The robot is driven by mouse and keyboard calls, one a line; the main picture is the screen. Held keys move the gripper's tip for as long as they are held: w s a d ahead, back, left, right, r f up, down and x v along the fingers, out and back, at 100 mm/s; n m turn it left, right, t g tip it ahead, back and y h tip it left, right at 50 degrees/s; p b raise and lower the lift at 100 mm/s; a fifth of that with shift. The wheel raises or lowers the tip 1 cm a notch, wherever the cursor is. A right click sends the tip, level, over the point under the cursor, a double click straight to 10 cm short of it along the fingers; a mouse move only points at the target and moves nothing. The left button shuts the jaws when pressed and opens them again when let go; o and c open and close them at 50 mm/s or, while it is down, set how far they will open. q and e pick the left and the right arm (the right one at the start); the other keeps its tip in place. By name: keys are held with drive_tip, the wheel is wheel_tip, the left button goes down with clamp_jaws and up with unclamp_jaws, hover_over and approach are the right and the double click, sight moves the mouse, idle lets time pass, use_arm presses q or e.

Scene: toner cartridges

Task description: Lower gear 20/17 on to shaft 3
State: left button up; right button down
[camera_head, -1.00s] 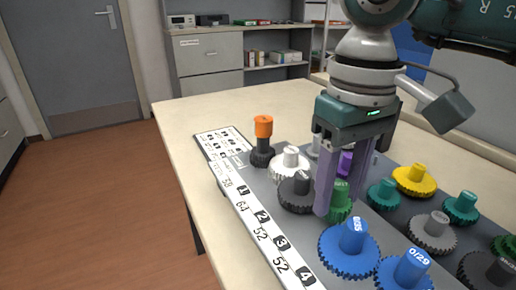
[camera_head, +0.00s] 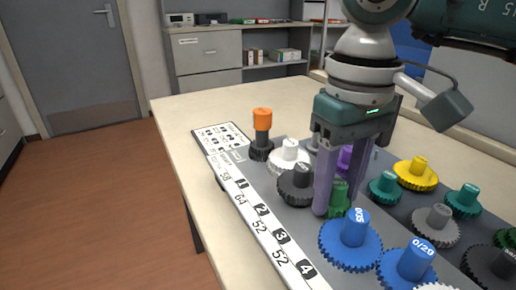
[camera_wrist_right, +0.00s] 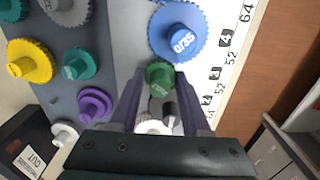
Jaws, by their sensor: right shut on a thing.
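My right gripper (camera_head: 340,205) points down over the gear board and is shut on a small green gear (camera_head: 341,192). The green gear also shows between the fingertips in the right wrist view (camera_wrist_right: 160,76); its label is too small to read. It is between a dark grey gear (camera_head: 297,188) and a blue gear marked 0/35 (camera_head: 350,250), roughly in line with label 3 (camera_head: 281,236) on the white strip. The shaft under it is hidden, so I cannot tell whether it is seated. My left gripper is not in view.
An orange-topped black part (camera_head: 262,122) and a white gear (camera_head: 285,160) stand farther along the board. Blue gear 0/20 (camera_head: 405,270), a yellow gear (camera_head: 415,177) and teal gears (camera_head: 385,187) crowd the near and right sides. The table (camera_head: 185,130) is bare at left.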

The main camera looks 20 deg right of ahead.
sight(339, 184)
drive_tip(key=shift+c, duration=1.4)
unclamp_jaws()
wheel_tip(339, 184, up, 10)
drive_tip(key=shift+p, duration=0.3)
